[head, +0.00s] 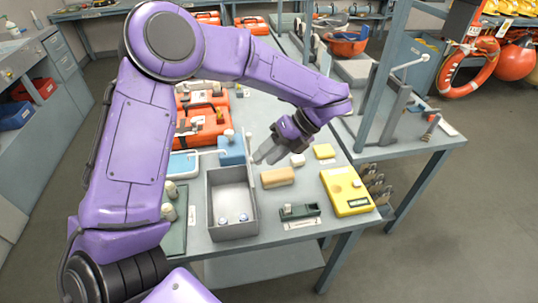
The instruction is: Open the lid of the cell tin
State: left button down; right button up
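No label marks the cell tin. A small blue box (231,152) on the bench, behind the grey bin, may be it; whether it has a lid, open or shut, is too small to tell. My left gripper (263,160) reaches down from the right, its grey fingers just right of the blue box and above the bench. I see nothing clearly held in it, and the gap between its fingers is unclear. An open grey bin (211,207) stands in front, with two small round pieces (233,220) on its floor. My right gripper is out of view.
A dark green device (299,211) sits near the front edge. Orange cases (203,128) and a blue-white tray (184,164) are left. A grey post (376,75) rises at right.

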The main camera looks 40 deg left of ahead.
pick_arm(q)
jog(key=shift+w+d+f+g, duration=0.1)
jog(key=shift+d+f+g, duration=0.05)
jog(key=shift+d+f, duration=0.3)
jog(key=shift+w+d+f+g, duration=0.1)
jog(key=shift+d+f+g, duration=0.1)
jog(key=shift+f, duration=0.35)
jog(key=c, duration=0.9)
grip_release()
jog(key=shift+s+a+f, duration=0.1)
jog(key=shift+a, duration=0.15)
jog(key=shift+o, duration=0.2)
jog(key=v, duration=1)
jog(key=shift+r, duration=0.45)
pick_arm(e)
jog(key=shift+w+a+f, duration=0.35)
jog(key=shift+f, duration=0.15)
